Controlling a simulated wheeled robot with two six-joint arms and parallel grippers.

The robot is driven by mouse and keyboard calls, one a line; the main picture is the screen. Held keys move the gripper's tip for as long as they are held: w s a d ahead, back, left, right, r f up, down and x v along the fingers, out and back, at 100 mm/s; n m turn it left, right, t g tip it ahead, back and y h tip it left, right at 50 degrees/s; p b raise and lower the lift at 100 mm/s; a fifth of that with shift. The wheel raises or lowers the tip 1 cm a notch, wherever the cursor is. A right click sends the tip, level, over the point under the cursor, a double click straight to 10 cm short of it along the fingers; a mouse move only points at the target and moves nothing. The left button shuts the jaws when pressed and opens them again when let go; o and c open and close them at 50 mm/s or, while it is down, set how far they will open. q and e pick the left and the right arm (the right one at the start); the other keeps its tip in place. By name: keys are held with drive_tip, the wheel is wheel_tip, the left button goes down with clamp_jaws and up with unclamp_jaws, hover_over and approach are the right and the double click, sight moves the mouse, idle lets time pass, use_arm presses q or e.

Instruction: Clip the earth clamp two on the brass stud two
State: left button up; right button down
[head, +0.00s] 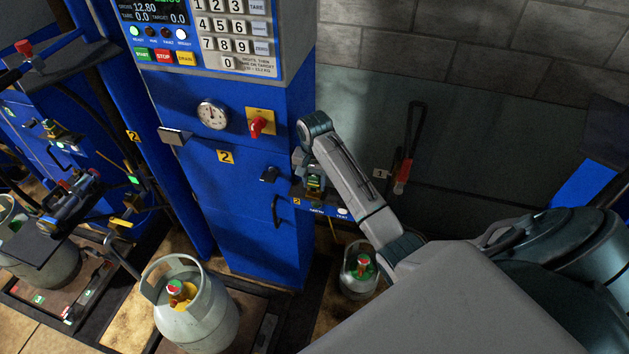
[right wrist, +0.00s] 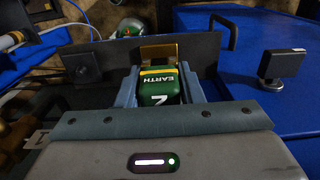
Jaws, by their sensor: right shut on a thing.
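The earth clamp two (right wrist: 160,88) is green with a yellow band, marked EARTH and 2. My right gripper (right wrist: 158,90) is shut on it, one finger on each side. In the head view my right gripper (head: 313,180) is beside the right side of the blue scale column, with the green clamp (head: 315,183) between its fingers. A brass-coloured piece (right wrist: 158,52) shows just beyond the clamp, against a dark plate; it may be the brass stud two. I cannot tell whether the clamp grips it. My left gripper is not in view.
The blue column (head: 240,190) carries a gauge (head: 212,114), a red knob (head: 256,126) and a keypad. A grey gas cylinder (head: 190,308) stands in front, and a smaller one (head: 358,272) below my right arm.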

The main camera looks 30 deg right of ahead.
drive_tip(key=shift+f, duration=0.55)
drive_tip(key=c, duration=0.9)
unclamp_jaws()
